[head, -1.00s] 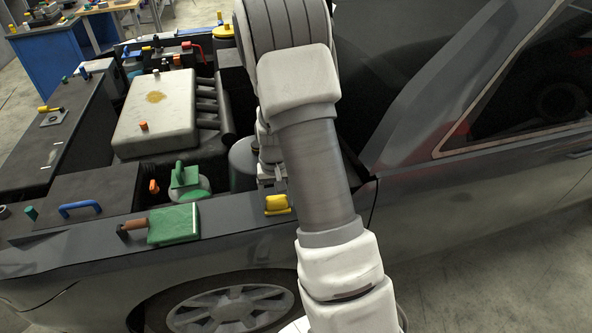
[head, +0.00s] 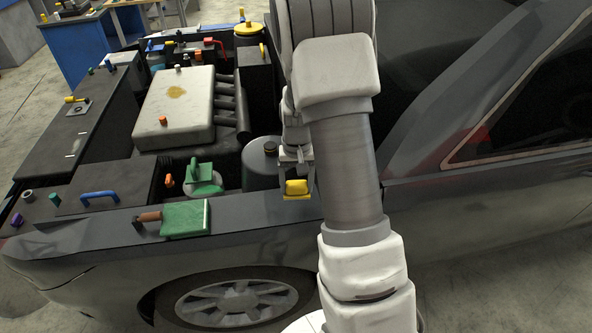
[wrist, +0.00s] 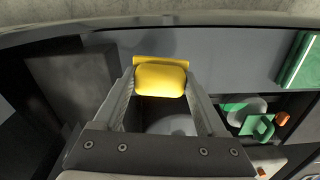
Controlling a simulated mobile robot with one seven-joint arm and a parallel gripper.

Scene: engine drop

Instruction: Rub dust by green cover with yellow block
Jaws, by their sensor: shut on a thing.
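My gripper (head: 296,172) is shut on the yellow block (head: 297,188), near the fender edge at the right of the engine bay. In the wrist view the yellow block (wrist: 162,80) sits between both fingers. A green cover with an upright tab (head: 201,172) sits on a pale round cap left of my gripper; it also shows at the right of the wrist view (wrist: 262,127). A tan dust-like patch (head: 176,91) lies on the pale engine cover (head: 195,130), behind the green cover. I cannot make out dust right beside the green cover.
A green flat-headed tool with a brown handle (head: 186,218) lies on the fender (head: 245,212). A grey round tank (head: 262,165) stands beside my gripper. A blue handle (head: 99,196) and small coloured caps dot the bay. The windshield side of the car is at right.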

